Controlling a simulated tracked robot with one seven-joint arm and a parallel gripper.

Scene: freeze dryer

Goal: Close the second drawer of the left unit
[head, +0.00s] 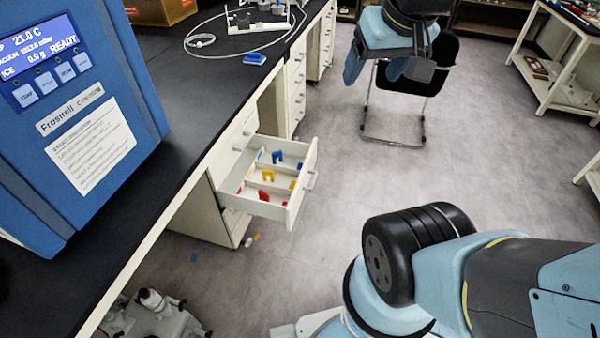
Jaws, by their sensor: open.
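The second drawer (300,195) of the drawer unit (215,205) under the bench is pulled well out to the right. It is white inside, with dividers and several small red, yellow and blue pieces in its compartments. A grey handle (310,180) sits on its front. The drawer above it (237,135) looks shut. My gripper (388,68) is at the top of the picture, beyond the drawer and apart from it. It is open, with nothing seen in it; its fingertips are hard to make out against the chair.
A chair (393,143) with metal legs stands behind my gripper. A blue freeze dryer (75,120) stands on the black bench top (190,125). A second drawer unit (296,85) stands farther back. Small pieces lie on the floor below the drawer. Floor (400,175) right of the drawer is clear.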

